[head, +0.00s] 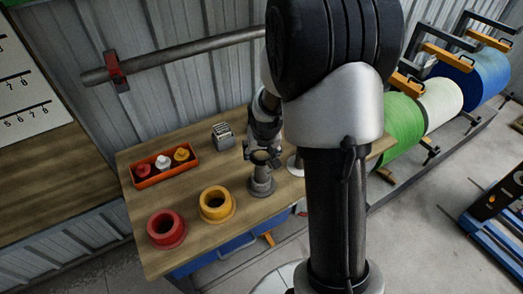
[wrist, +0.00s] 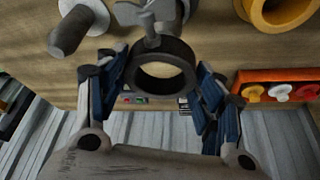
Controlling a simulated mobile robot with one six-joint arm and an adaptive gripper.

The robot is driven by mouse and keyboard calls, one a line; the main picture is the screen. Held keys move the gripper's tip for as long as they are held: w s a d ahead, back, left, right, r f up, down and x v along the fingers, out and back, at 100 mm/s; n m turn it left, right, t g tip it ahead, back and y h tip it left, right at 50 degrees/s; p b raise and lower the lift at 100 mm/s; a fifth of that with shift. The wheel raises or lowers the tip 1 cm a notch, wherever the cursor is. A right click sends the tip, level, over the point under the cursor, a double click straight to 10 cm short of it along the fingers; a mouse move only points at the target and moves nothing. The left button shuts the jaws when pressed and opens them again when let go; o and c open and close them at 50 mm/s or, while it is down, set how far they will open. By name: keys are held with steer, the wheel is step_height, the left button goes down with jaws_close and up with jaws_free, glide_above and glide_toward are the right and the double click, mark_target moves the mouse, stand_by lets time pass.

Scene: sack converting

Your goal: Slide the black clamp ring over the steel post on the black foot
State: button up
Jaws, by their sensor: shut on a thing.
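My gripper (wrist: 165,88) is shut on the black clamp ring (wrist: 162,90), whose round opening shows between the blue-sided fingers. A screw juts from the ring's upper edge in the wrist view. In the head view the ring (head: 260,157) shows at the end of my gripper (head: 262,148). A grey post (wrist: 70,35) on a wide foot stands at the upper left of the wrist view, apart from the ring. In the head view a grey flanged piece (head: 262,187) shows just below the ring, and a paler one (head: 295,166) is partly hidden by my arm. I cannot tell which is the post.
A yellow collar (head: 216,205) and a red collar (head: 166,229) stand on the wooden table (head: 192,195). An orange tray (head: 164,182) with small coloured parts and a slotted grey block (head: 223,136) lie farther back. A corrugated wall stands behind.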

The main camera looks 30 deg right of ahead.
mark_target(261, 168)
steer(key=shift+f+b, duration=4)
steer(key=shift+f, duration=0.35)
steer(key=o, duration=1.6)
steer(key=shift+c, duration=0.2)
steer(key=v, duration=1.2)
